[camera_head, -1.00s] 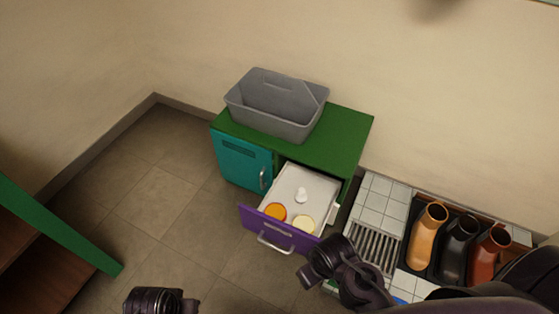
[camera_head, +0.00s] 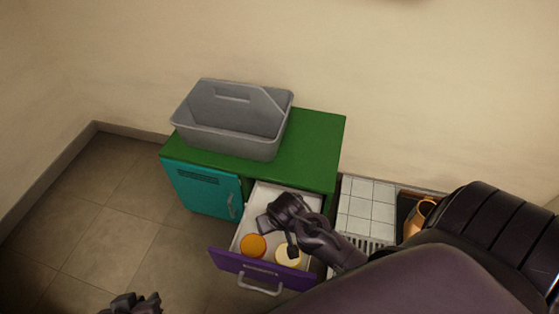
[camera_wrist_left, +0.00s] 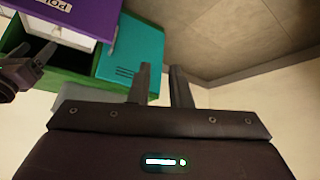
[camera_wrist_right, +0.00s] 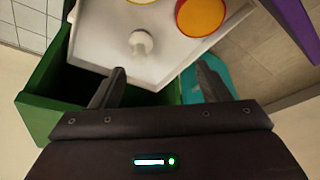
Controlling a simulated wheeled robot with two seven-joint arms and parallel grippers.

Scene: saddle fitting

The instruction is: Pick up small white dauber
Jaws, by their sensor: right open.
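The small white dauber (camera_wrist_right: 141,42) stands in the open drawer (camera_wrist_right: 95,40), seen in the right wrist view just beyond my right gripper's fingers. My right gripper (camera_wrist_right: 160,70) is open and empty, with the dauber ahead of the gap between its fingers and apart from them. In the head view my right gripper (camera_head: 272,222) is over the drawer and hides the dauber. My left gripper (camera_head: 132,303) is at the bottom left of the head view, away from the drawer. In the left wrist view its fingers (camera_wrist_left: 160,72) are apart with nothing between them.
The drawer's purple front (camera_head: 262,270) also holds in an orange-topped jar (camera_head: 253,246) and a cream-topped jar (camera_head: 287,257). A grey caddy (camera_head: 232,120) stands on the green cabinet (camera_head: 315,145) with a teal door (camera_head: 200,190). A tan boot (camera_head: 418,218) stands at right.

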